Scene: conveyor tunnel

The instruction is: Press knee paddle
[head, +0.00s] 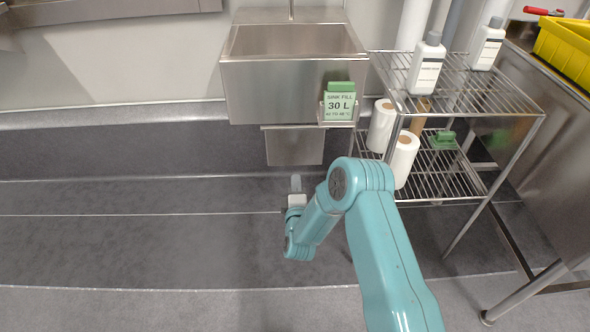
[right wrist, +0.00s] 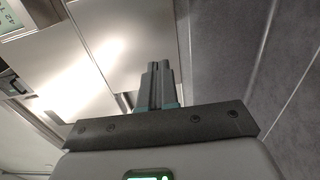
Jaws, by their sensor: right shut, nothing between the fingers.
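The knee paddle (head: 294,147) is a flat steel plate hanging below the front of the steel sink (head: 270,85). My right gripper (head: 295,184) is shut and empty, its fingers pointing toward the paddle from just below it in the head view. In the right wrist view, the closed fingers (right wrist: 158,82) stand in front of a shiny steel panel (right wrist: 112,40), which looks like the paddle. Whether they touch it I cannot tell. My left gripper is not in view.
A wire rack (head: 470,95) with white bottles and paper rolls (head: 404,160) stands close on the right. A steel table with a yellow bin (head: 566,45) is farther right. Floor at left is clear.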

